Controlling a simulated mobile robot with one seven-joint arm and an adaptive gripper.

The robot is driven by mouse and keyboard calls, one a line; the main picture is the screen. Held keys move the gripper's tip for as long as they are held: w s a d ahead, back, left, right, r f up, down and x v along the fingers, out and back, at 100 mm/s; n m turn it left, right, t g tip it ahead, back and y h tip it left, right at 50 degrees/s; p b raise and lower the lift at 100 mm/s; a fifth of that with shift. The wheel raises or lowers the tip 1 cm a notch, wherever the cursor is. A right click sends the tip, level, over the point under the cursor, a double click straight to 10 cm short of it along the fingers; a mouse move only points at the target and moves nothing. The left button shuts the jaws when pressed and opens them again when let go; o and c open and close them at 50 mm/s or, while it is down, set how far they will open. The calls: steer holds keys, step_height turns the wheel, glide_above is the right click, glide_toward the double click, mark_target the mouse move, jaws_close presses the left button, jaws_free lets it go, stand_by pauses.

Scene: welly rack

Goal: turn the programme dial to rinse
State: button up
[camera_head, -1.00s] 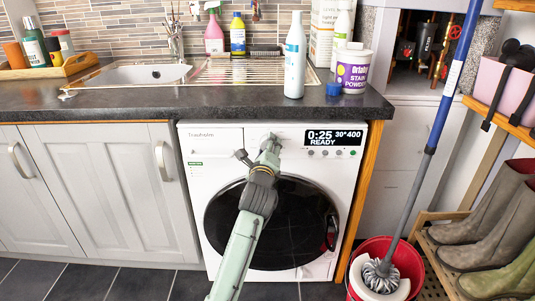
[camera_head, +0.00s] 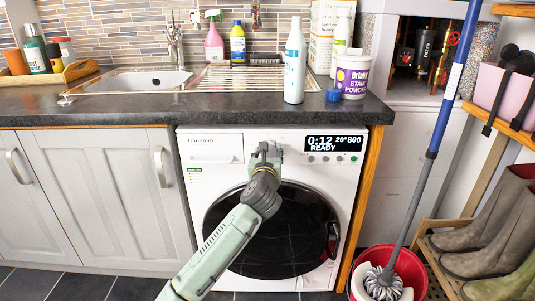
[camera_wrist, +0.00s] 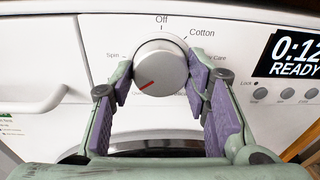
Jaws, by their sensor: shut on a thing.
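The programme dial (camera_wrist: 160,62) is a round silver knob on the white washing machine (camera_head: 187,215). Its red pointer mark aims to the lower left. In the wrist view "Off" stands above it, "Cotton" at upper right, "Spin" at left and a label ending in "Care" at right. Labels below are mostly hidden, and I cannot read "rinse". My gripper (camera_head: 266,152) is shut on the dial, one purple-padded finger on each side; it also shows in the wrist view (camera_wrist: 163,80). The display (camera_head: 333,143) reads 0:12, 20°800, READY.
The dark worktop (camera_head: 230,112) overhangs just above the panel. A detergent drawer (camera_head: 214,147) is left of the dial. A white bottle (camera_head: 294,65) and stain powder tub (camera_head: 352,75) stand above. A mop (camera_head: 430,150) in a red bucket (camera_head: 420,265) is at right.

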steer(key=shift+m, duration=0.6)
steer(key=o, duration=1.2)
steer(key=shift+c, duration=0.2)
steer(key=s+r, duration=0.1)
steer(key=s, duration=1.1)
steer(key=shift+a, duration=0.3)
